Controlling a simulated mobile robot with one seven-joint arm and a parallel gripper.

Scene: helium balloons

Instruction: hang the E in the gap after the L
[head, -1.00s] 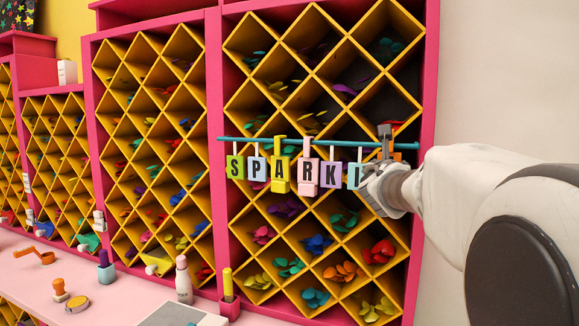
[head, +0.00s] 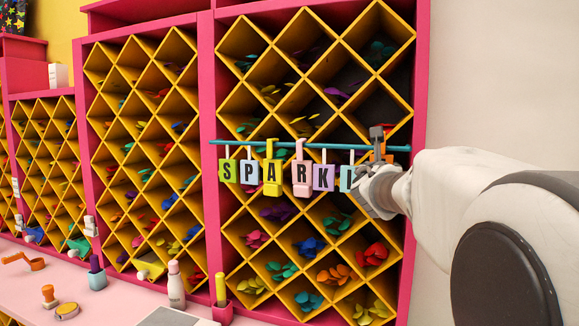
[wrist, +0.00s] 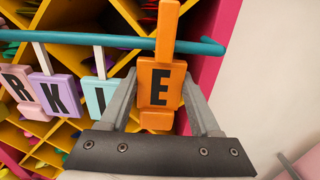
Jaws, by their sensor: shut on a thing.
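My gripper (head: 376,188) is at the right end of the teal rail (head: 310,146). It is shut on the orange E tile (wrist: 160,112), with one finger on each side. The E is upright, and its orange strap crosses in front of the rail in the wrist view. The strap's top is cut off there, so I cannot tell whether it hooks over the rail. The pale cyan L tile (head: 346,178) hangs left of the E, with a space between them; my gripper partly hides it in the head view. It also shows in the wrist view (wrist: 98,96).
Left of the L hang the lavender K (head: 323,177), pink R (head: 302,178), yellow A (head: 273,174), P (head: 250,171) and green S (head: 228,171). Yellow diamond cubbies sit behind the rail. A pink frame post (wrist: 216,65) and pale wall stand to the right.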

